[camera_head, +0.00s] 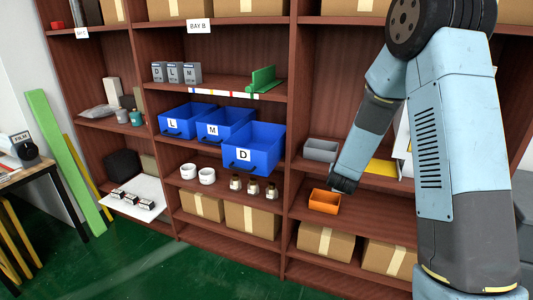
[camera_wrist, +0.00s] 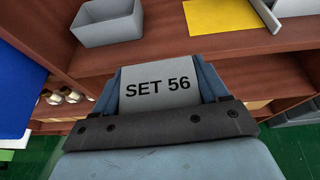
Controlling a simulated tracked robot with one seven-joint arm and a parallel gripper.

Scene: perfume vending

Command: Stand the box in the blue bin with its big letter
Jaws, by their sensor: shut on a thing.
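My gripper (camera_head: 343,184) is in front of the right-hand bay, close to the small orange bin. In the wrist view it is shut on a grey box (camera_wrist: 158,88) printed "SET 56", held between the two fingers. No big letter shows on the visible face, and the box cannot be made out in the head view. Three blue bins stand side by side on the middle shelf to the left: bin L (camera_head: 172,125), bin M (camera_head: 212,130) and bin D (camera_head: 243,155). A blue surface (camera_wrist: 18,80) shows at the left of the wrist view.
Grey boxes lettered D, L, M (camera_head: 175,73) and a green holder (camera_head: 262,78) stand on the shelf above. A grey bin (camera_head: 320,150) and orange bin (camera_head: 325,201) are near my gripper. Jars (camera_head: 253,188) and white cups (camera_head: 206,176) stand below the blue bins.

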